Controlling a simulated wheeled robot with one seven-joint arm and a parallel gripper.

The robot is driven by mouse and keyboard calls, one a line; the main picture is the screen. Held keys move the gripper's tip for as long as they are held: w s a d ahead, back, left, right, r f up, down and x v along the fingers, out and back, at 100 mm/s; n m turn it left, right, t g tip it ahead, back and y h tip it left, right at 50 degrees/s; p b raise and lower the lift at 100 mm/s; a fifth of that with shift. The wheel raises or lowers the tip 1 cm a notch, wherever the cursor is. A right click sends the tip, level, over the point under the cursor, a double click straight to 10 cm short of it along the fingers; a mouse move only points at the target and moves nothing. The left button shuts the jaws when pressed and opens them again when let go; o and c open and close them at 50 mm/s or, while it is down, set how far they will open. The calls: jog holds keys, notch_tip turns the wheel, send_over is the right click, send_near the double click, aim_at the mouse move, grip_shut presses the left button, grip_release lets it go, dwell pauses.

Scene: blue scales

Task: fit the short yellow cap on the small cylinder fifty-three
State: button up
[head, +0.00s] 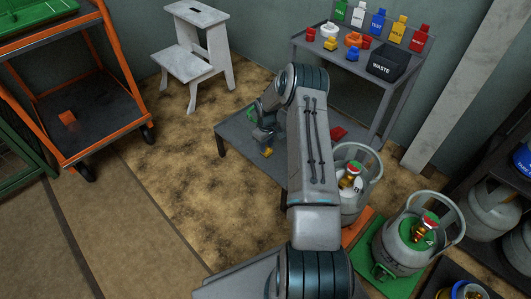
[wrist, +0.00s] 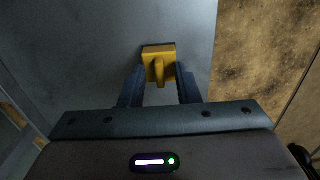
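A yellow cap (head: 266,152) lies on the low grey table (head: 232,143) near its front edge. In the wrist view, the yellow cap (wrist: 158,52) shows a square body and a narrow raised part. My gripper (wrist: 160,82) is open, its two dark fingers spread on either side of the cap's near part with gaps between. In the head view my gripper (head: 264,135) is just above and behind the cap, partly hidden by my arm. Grey gas cylinders with brass valves stand at right: one (head: 352,207) beside the table, one (head: 402,255) on a green mat. I cannot read fifty-three on any.
A back table (head: 372,110) holds several coloured caps, coloured tags and a black waste bin (head: 388,62). A red piece (head: 338,132) lies on the low table. An orange trolley (head: 112,60) and a white step stool (head: 188,62) stand left. The left floor is clear.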

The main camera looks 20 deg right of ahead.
grip_shut()
jog(key=shift+r, duration=0.1)
jog(key=shift+r+p, duration=1.15)
jog(key=shift+r, duration=0.8)
